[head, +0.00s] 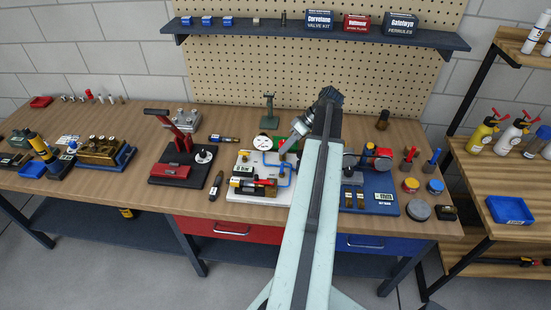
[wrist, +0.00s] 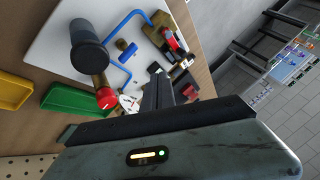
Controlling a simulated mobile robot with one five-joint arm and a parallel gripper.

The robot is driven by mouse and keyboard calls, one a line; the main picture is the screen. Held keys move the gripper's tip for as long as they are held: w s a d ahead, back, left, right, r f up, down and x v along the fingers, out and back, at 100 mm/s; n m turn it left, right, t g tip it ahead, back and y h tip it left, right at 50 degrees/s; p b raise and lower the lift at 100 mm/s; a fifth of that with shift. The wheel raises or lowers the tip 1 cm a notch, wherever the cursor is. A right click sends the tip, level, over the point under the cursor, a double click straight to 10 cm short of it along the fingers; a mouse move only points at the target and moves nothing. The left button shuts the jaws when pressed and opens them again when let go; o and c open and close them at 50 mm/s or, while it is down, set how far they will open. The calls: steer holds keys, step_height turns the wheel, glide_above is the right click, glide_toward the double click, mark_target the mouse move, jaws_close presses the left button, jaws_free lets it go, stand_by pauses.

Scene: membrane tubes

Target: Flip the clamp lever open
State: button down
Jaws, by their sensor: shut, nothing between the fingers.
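The white board (head: 240,195) with blue tubing, a round gauge (head: 263,142) and a brass-and-red assembly (head: 250,184) sits mid-bench; the board also shows in the wrist view (wrist: 62,22). In the wrist view my fingers (wrist: 163,84) are together and empty, near a red part (wrist: 170,40) on a brass fitting. A dark cylinder (wrist: 88,45) with a red end (wrist: 106,98) stands left of the fingers. I cannot tell which red part is the clamp lever, or whether my fingers touch anything.
A blue-based device (head: 370,200) stands right of my arm. A black stand with a red lever (head: 170,125) is at left. Yellow (wrist: 12,92) and green (wrist: 75,100) bins lie beside the board. The bench front has some bare wood.

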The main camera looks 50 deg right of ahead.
mark_target(264, 180)
steer(key=b+x, duration=0.7)
steer(key=x, duration=0.3)
steer(key=shift+s+d+f, duration=0.1)
steer(key=shift+s+d, duration=0.05)
steer(key=a, duration=0.1)
steer(key=a+r+p, duration=0.1)
steer(key=a, duration=0.1)
steer(key=shift+r, duration=0.1)
steer(key=shift+a, duration=0.35)
steer(key=shift+d, duration=0.25)
